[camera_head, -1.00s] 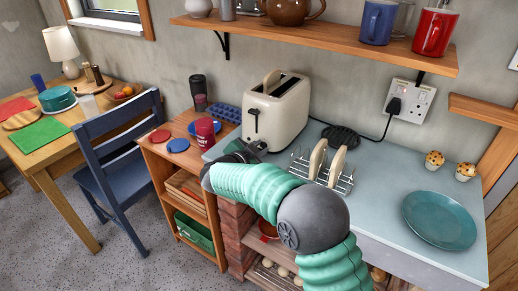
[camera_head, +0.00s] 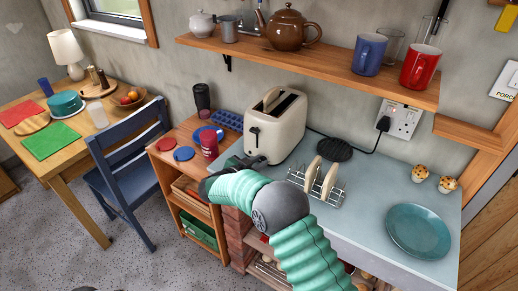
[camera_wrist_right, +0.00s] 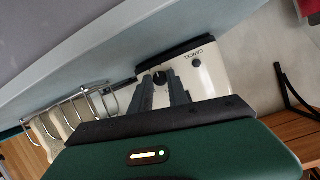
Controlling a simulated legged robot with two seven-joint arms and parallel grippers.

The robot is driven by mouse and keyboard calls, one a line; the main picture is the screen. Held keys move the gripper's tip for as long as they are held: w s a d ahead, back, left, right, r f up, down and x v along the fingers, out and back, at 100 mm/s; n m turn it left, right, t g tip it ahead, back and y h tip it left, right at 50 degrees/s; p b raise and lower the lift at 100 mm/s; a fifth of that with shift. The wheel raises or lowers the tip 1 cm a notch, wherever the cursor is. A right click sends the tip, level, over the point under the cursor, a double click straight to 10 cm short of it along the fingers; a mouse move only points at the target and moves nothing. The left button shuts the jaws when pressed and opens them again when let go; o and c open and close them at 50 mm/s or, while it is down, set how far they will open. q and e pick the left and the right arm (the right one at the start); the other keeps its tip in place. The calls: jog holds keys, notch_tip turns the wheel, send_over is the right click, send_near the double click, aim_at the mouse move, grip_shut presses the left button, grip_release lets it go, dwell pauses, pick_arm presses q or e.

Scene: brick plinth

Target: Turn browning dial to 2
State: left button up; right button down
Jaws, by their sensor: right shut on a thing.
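The cream toaster (camera_head: 275,132) stands on the grey-blue counter with a bread slice (camera_head: 272,94) in its top. Its front also shows in the right wrist view (camera_wrist_right: 214,80), with a CANCEL button (camera_wrist_right: 197,64). The dark browning dial (camera_wrist_right: 160,77) is on that front, between my fingertips. My right gripper (camera_head: 262,160) reaches the lower front of the toaster; in the wrist view its two grey fingers (camera_wrist_right: 163,88) are closed on the dial. The dial's numbers and pointer cannot be read. My left gripper is in neither view.
A toast rack (camera_head: 317,184) with bread slices stands close beside my right arm. A red cup (camera_head: 209,145) is on the wooden shelf unit left of the toaster. A teal plate (camera_head: 419,229) and two muffins (camera_head: 420,172) are at the right. A wooden shelf (camera_head: 310,60) hangs above.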

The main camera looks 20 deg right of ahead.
jog(key=shift+a+r+n+p, duration=0.1)
jog(key=shift+n+p, duration=0.4)
jog(key=shift+p, duration=0.4)
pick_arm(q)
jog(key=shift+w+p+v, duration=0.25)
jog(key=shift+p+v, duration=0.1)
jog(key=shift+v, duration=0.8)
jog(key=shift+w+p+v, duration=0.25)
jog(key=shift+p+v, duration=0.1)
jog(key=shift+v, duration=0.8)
pick_arm(e)
jog(key=shift+f+n+g+h, duration=0.3)
jog(key=shift+n+g, duration=0.2)
jog(key=shift+n, duration=0.1)
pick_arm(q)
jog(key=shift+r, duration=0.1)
pick_arm(e)
jog(key=c, duration=1.3)
grip_release()
jog(key=shift+w+a, duration=0.1)
jog(key=shift+r, duration=0.15)
